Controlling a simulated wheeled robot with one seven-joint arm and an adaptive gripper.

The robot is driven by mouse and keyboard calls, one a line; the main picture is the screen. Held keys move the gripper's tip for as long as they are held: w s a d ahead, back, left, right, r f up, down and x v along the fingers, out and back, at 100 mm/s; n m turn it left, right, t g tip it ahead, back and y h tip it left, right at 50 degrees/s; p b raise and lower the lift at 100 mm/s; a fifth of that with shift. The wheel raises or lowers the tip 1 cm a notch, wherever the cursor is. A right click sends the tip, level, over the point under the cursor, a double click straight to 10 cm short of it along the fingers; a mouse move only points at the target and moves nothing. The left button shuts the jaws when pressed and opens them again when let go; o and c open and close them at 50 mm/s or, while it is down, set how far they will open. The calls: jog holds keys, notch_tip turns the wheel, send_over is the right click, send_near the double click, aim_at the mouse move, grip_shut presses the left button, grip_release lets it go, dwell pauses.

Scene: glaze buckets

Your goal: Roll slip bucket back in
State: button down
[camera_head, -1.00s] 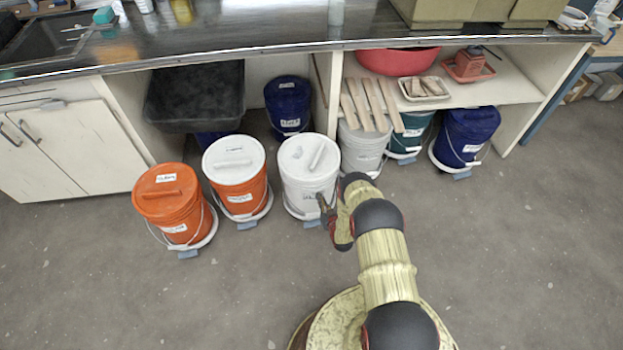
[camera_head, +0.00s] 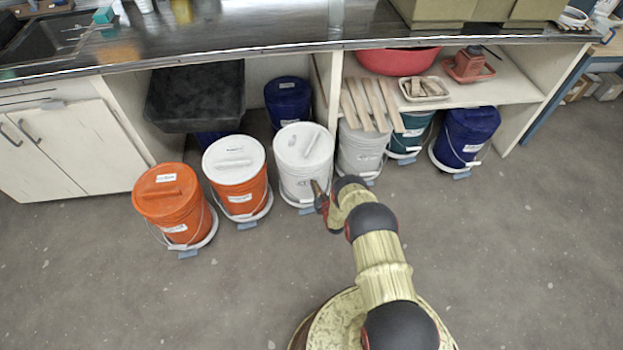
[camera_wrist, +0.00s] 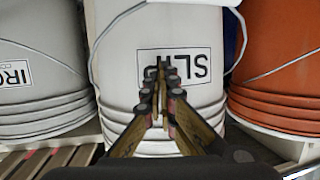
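The slip bucket (camera_head: 296,178) is white with a white lid, upright on a low round dolly (camera_head: 302,201) at the front of the open bay under the counter. In the wrist view the same white bucket (camera_wrist: 205,40) fills the middle, with its SLIP label (camera_wrist: 203,66) upside down. My gripper (camera_head: 316,188) is at the front right of the bucket, low on its wall. In the wrist view my gripper's fingers (camera_wrist: 160,82) are together with nothing between them, their tips over the label at or very near the wall. Exact contact is hard to tell.
Two orange buckets (camera_head: 172,212) stand to the left on dollies. A grey-white bucket (camera_head: 360,152) stands close on the right, under a shelf, with teal and blue ones (camera_head: 466,135) beyond. A blue bucket (camera_head: 288,103) stands behind in the bay, beside a black tub (camera_head: 197,98). The front floor is clear.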

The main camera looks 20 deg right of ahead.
aim_at(311, 178)
jog(key=shift+r+x, duration=0.2)
jog(key=shift+x, duration=0.55)
jog(key=shift+r+x, duration=0.15)
jog(key=shift+x, duration=0.6)
jog(key=shift+r+x, duration=0.2)
jog(key=shift+x, duration=0.6)
jog(key=shift+w, duration=0.15)
jog(key=shift+s+f+p+v, duration=0.1)
jog(key=shift+f+p+v, duration=0.35)
jog(key=shift+v, duration=0.85)
jog(key=shift+s+f+p+v, duration=0.15)
jog(key=shift+p+v, duration=0.5)
jog(key=shift+v, duration=0.65)
jog(key=shift+w+f+p+v, duration=0.1)
jog(key=shift+f+p+v, duration=0.35)
jog(key=shift+v, duration=0.85)
jog(key=shift+r, duration=0.1)
